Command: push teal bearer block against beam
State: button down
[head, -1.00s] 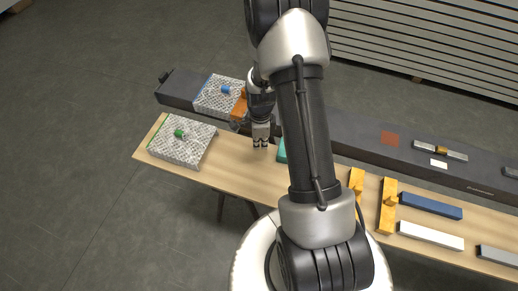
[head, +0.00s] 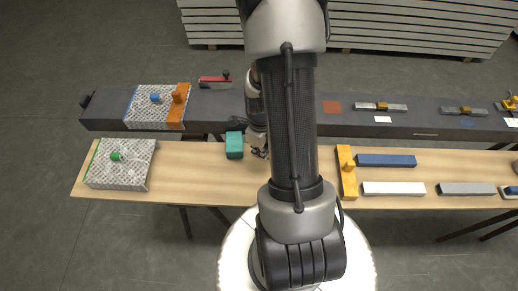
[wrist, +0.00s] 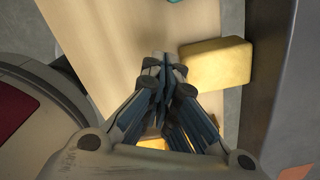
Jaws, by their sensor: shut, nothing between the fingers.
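The teal bearer block (head: 234,146) stands on the wooden table, close to the front face of the long dark grey beam (head: 218,108). I cannot tell whether they touch. A sliver of teal (wrist: 175,1) shows at the top edge of the wrist view. My gripper (head: 259,152) is just right of the teal block in the head view, low over the table and partly hidden by my arm. In the wrist view my gripper (wrist: 166,68) has its fingers together with nothing between them.
A yellow block (wrist: 215,63) lies beside my fingertips in the wrist view. A yellow piece (head: 347,172) and blue (head: 386,160) and white (head: 393,188) bars lie to the right. A patterned block (head: 122,164) is at left.

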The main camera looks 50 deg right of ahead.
aim_at(246, 158)
notch_tip(246, 158, down, 6)
jog(key=shift+f+b, duration=0.15)
jog(key=shift+b, duration=0.85)
jog(key=w, duration=0.3)
jog(key=shift+w+a+b, duration=0.15)
jog(key=shift+a+b, duration=0.15)
jog(key=shift+a, duration=0.1)
jog(key=shift+w+r, duration=0.2)
jog(key=shift+w, duration=0.15)
jog(key=shift+w+a, duration=0.15)
jog(key=shift+w, duration=0.45)
jog(key=shift+w+a, duration=0.15)
jog(key=shift+w, duration=0.4)
jog(key=shift+s, duration=0.1)
jog(key=shift+d, duration=0.1)
